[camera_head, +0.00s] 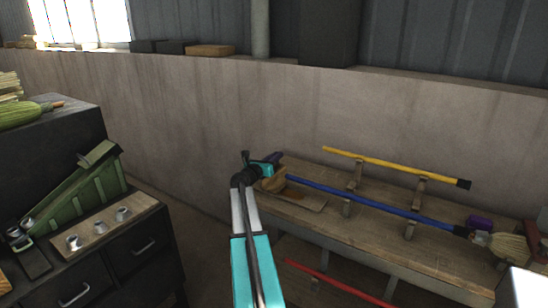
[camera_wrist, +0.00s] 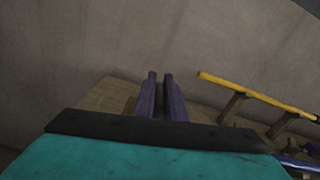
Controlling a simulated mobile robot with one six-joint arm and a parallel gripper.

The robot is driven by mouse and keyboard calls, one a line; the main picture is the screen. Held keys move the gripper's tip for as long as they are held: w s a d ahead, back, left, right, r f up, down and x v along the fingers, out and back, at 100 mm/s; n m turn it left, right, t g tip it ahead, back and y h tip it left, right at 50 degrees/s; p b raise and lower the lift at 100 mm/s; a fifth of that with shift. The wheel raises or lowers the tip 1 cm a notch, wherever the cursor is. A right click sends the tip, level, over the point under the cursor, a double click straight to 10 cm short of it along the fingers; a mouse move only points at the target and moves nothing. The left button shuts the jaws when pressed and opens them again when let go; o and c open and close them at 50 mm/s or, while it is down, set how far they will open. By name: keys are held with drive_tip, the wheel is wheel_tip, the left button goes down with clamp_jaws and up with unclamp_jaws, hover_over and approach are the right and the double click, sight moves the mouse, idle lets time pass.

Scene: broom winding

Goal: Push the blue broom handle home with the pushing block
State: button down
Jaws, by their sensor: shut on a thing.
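The blue broom handle (camera_head: 375,207) lies across wooden supports on the bench, its left end beside a brown wooden block (camera_head: 273,183). I take this to be the pushing block. At its right end a black collar meets the straw broom head (camera_head: 508,247); I cannot tell how far in it sits. My gripper (camera_head: 277,158) is over the bench's left end, at the block. In the wrist view my gripper (camera_wrist: 160,78) shows its dark fingers close together, the block mostly hidden by them. Whether block and handle touch is unclear.
A yellow handle (camera_head: 395,167) rests on taller supports behind the blue one. A red handle (camera_head: 335,285) lies lower in front. A purple object (camera_head: 480,223) stands near the broom head. The concrete wall (camera_head: 200,120) rises close behind the bench.

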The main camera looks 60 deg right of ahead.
drive_tip(key=c, duration=1.8)
unclamp_jaws()
drive_tip(key=shift+a, duration=0.1)
drive_tip(key=a+b, duration=0.2)
drive_tip(key=a, duration=1.1)
drive_tip(key=shift+w+a, duration=0.1)
drive_tip(key=shift+a, duration=0.2)
